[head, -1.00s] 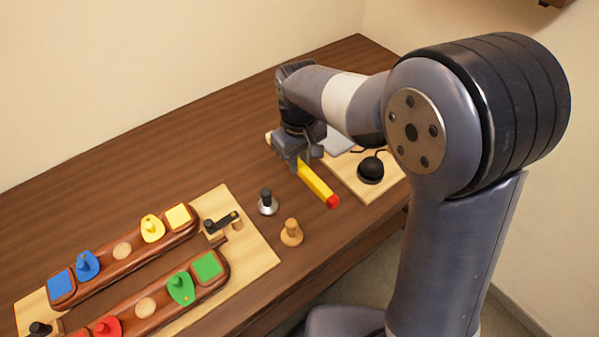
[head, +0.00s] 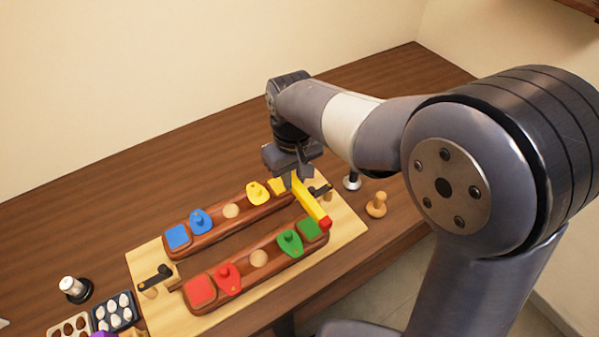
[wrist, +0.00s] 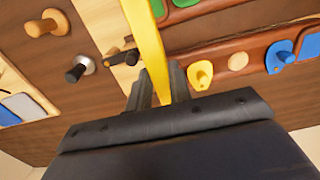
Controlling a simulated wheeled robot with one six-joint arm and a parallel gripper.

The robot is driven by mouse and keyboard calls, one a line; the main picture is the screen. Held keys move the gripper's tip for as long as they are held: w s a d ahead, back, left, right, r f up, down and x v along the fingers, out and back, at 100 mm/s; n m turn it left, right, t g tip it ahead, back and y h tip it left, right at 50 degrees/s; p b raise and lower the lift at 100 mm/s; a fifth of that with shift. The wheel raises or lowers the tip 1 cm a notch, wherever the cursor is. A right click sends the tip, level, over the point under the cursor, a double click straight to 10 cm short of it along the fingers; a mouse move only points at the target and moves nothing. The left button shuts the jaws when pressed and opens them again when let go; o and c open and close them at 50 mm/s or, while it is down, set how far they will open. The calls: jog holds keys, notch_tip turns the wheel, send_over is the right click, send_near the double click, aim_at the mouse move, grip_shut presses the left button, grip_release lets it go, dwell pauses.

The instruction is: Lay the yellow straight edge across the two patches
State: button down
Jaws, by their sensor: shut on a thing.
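The yellow straight edge (head: 307,199), a long bar with a red end, is held in my gripper (head: 292,176), which is shut on it near its far end. Its red end points toward the front right, by the green patch (head: 310,230). The yellow patch (head: 277,186) is at the right end of the far rail, just left of the gripper, partly hidden by it. Whether the bar touches either patch cannot be told. In the wrist view the bar (wrist: 147,45) runs up from between the fingers, and the yellow patch is not visible.
Two brown rails with blue (head: 178,237) and red (head: 200,290) patches, coloured knobbed pieces and wooden discs lie on a pale board (head: 345,228). A dark clamp (head: 320,190) is close to the bar. A wooden knob (head: 376,205) and a metal stamp (head: 352,181) stand to the right.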

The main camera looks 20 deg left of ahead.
jog(key=shift+f+b, duration=2.25)
jog(key=shift+f, duration=0.65)
jog(key=shift+f+b, duration=0.3)
jog(key=shift+f, duration=0.25)
jog(key=c, duration=1.2)
grip_release()
notch_tip(320, 180, up, 11)
jog(key=shift+f, duration=0.1)
notch_tip(320, 180, down, 11)
jog(key=shift+r, duration=0.3)
